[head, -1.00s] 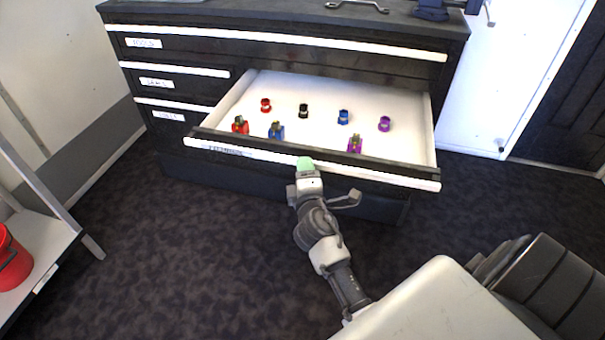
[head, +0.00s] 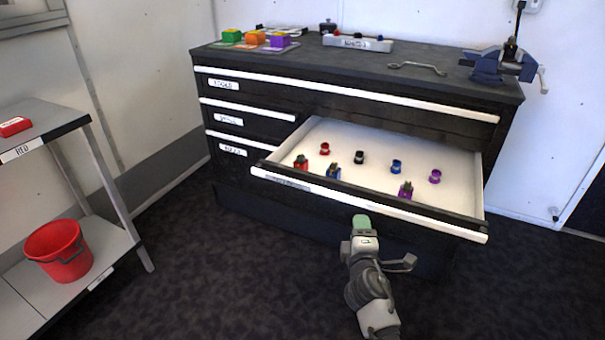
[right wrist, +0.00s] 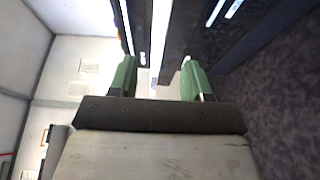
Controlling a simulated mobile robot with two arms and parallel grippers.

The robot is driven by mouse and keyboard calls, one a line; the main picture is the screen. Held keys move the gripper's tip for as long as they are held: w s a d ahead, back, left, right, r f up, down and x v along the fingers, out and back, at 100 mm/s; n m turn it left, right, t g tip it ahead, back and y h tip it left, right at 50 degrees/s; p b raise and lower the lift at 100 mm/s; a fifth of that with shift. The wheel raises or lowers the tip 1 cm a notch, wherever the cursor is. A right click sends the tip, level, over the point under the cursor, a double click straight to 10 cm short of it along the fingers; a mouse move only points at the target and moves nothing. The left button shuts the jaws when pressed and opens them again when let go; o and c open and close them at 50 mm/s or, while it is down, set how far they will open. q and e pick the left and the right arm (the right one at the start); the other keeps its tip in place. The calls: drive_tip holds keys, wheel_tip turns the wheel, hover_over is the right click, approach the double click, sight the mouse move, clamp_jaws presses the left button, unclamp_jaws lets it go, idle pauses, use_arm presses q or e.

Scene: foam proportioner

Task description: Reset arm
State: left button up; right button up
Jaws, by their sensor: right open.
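My right arm comes up from the bottom of the head view. Its gripper (head: 361,224) is in front of and below the front edge of the open drawer (head: 470,205). In the right wrist view the two green fingertips (right wrist: 158,78) stand wide apart with nothing between them. Pale cabinet trim shows beyond the fingers. My left gripper is not in view.
The open drawer holds several red, blue, black and purple fittings. The workbench top (head: 350,62) carries a wrench (head: 417,68), a blue vise (head: 500,66) and coloured blocks. A side shelf (head: 110,245) with a red bucket (head: 60,252) stands left. Dark floor is clear between.

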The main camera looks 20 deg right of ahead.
drive_tip(key=s+a+f+m+g+y, duration=0.25)
drive_tip(key=s+f, duration=0.25)
drive_tip(key=f, duration=0.3)
drive_tip(key=s+a+f+m+g+y, duration=0.1)
drive_tip(key=s+a+f+m+g, duration=0.25)
drive_tip(key=s+f, duration=0.4)
drive_tip(key=s+a+f+m+g+y, duration=0.4)
drive_tip(key=s+a+f+g, duration=0.35)
drive_tip(key=s+f, duration=0.5)
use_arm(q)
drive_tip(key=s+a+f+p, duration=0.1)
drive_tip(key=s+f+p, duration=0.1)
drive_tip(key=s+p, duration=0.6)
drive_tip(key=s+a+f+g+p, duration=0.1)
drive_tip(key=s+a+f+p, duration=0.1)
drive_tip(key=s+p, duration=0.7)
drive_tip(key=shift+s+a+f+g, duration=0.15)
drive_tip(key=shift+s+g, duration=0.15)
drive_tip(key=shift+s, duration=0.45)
use_arm(e)
drive_tip(key=s+d+f+g, duration=0.1)
drive_tip(key=s, duration=0.9)
drive_tip(key=s+d+f, duration=0.1)
drive_tip(key=s+f, duration=0.1)
drive_tip(key=s, duration=0.8)
drive_tip(key=shift+s+g, duration=0.25)
drive_tip(key=shift+g, duration=0.1)
drive_tip(key=shift+c, duration=0.6)
